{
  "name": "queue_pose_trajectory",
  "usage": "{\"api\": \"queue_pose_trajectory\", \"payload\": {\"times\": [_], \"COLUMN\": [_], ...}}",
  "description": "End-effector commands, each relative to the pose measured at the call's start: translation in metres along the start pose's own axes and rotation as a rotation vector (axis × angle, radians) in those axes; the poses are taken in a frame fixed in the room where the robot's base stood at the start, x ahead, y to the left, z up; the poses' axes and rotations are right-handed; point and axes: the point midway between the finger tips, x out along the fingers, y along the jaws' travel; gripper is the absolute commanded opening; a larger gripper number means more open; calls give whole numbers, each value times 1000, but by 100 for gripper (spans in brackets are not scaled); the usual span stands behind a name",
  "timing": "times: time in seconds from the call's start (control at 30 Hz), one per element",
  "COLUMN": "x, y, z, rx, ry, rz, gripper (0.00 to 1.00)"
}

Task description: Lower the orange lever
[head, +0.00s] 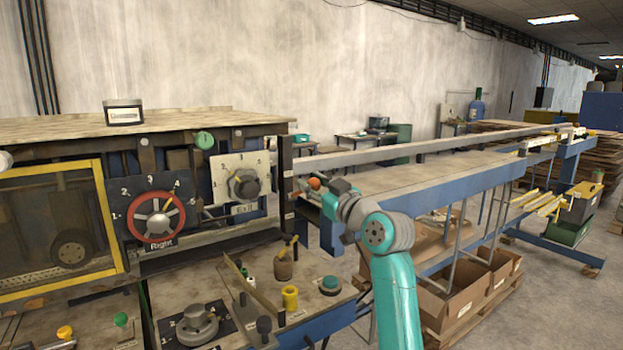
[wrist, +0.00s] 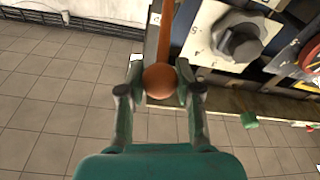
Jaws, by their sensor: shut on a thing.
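The orange lever ends in a round ball knob (wrist: 160,80), with its orange shaft running up toward the top of the wrist view. My gripper (wrist: 159,84) has one finger on each side of the knob and is shut on it. In the head view the orange knob (head: 314,183) shows small at the right end of the machine, just left of my teal wrist. The fingers there are small and partly hidden, and most of the lever's shaft is hard to make out.
A grey dial (head: 243,184) on a white plate marked "Exit" is close to the lever. A red-ringed dial (head: 157,216) marked "Right" is farther left. A lower bench with a yellow knob (head: 290,298) stands below. A long blue-framed table (head: 430,185) extends right.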

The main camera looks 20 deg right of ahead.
Motion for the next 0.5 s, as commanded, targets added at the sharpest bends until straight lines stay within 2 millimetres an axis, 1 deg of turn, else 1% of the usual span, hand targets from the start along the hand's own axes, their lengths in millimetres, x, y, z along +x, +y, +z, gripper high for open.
{"api": "queue_pose_trajectory", "payload": {"times": [0.3, 0.5], "x": [-18, -25], "y": [-9, -14], "z": [30, 48], "rx": [1, 0], "ry": [-10, -12], "rz": [-4, -4], "gripper": [0, 0]}}
